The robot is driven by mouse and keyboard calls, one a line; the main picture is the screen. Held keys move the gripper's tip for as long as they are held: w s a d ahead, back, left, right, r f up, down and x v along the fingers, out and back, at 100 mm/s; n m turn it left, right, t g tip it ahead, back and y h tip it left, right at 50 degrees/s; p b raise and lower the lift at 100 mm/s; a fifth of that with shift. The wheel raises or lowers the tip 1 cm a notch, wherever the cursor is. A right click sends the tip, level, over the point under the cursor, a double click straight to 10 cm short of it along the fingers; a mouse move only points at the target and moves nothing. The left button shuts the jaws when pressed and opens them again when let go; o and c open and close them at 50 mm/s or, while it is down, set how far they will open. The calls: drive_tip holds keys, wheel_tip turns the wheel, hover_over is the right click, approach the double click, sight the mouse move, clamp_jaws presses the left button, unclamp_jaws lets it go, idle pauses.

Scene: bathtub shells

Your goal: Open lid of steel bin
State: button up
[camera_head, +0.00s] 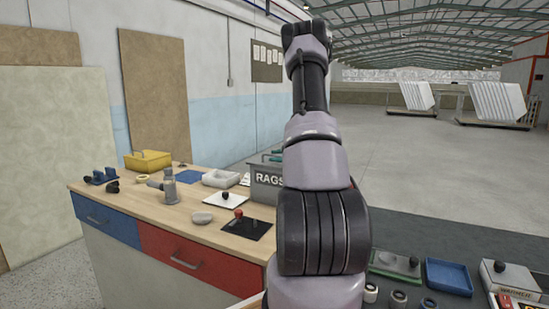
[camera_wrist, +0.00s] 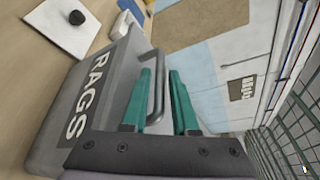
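The grey steel bin (camera_head: 264,190), marked RAGS, stands on the wooden workbench, partly hidden behind my arm. In the wrist view the bin (camera_wrist: 55,135) appears turned sideways, and its lid (camera_wrist: 117,85) looks shut. A grey bar handle (camera_wrist: 159,88) rises from the lid. My gripper (camera_wrist: 166,98) has two green fingers, spread apart, one on each side of the handle. I see gaps beside the handle and no clear grip on it. In the head view only bits of green finger show above the bin.
A white plate with a black knob (camera_head: 225,198) and a black plate with a red knob (camera_head: 246,227) lie near the bin. A blue tray (camera_head: 449,276) is at right.

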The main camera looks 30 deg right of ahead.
drive_tip(key=shift+w+a+f, duration=0.1)
drive_tip(key=shift+w, duration=0.2)
clamp_jaws()
idle(1.3)
